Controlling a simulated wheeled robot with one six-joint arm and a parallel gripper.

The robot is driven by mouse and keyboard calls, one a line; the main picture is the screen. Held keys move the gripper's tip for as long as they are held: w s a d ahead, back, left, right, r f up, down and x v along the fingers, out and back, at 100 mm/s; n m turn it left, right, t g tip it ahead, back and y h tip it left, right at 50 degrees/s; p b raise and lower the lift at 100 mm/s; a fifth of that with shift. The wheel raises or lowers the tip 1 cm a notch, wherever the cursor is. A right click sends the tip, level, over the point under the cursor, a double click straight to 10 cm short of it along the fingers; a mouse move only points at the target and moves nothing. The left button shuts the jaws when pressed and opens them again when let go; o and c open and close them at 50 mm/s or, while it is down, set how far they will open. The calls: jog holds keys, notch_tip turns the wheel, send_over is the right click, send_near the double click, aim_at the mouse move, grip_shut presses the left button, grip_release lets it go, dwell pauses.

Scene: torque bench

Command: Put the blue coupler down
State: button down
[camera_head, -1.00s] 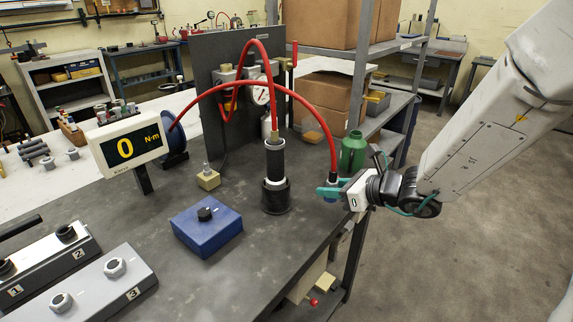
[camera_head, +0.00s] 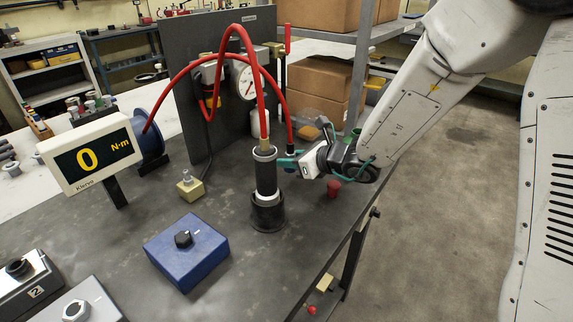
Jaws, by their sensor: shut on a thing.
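The blue coupler (camera_head: 291,153) hangs at the end of a red hose (camera_head: 281,82), just right of the black cylinder (camera_head: 266,176). My gripper (camera_head: 288,161) has teal fingers and is shut on the coupler, reaching in from the right. The fingers hide part of the coupler. It appears held above the dark bench top (camera_head: 225,205), apart from the black cylinder, though the exact height is hard to tell.
A blue box with a knob (camera_head: 187,252) sits front left of the cylinder. A display reading 0 N·m (camera_head: 90,155) stands left. A red piece (camera_head: 333,188) stands near the right bench edge. A pressure gauge (camera_head: 245,80) and cardboard boxes (camera_head: 318,85) are behind.

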jog(key=f, duration=0.3)
jog(key=shift+w+a, duration=0.4)
jog(key=shift+f, duration=0.3)
jog(key=shift+f, duration=0.1)
jog(key=c, duration=1.1)
grip_release()
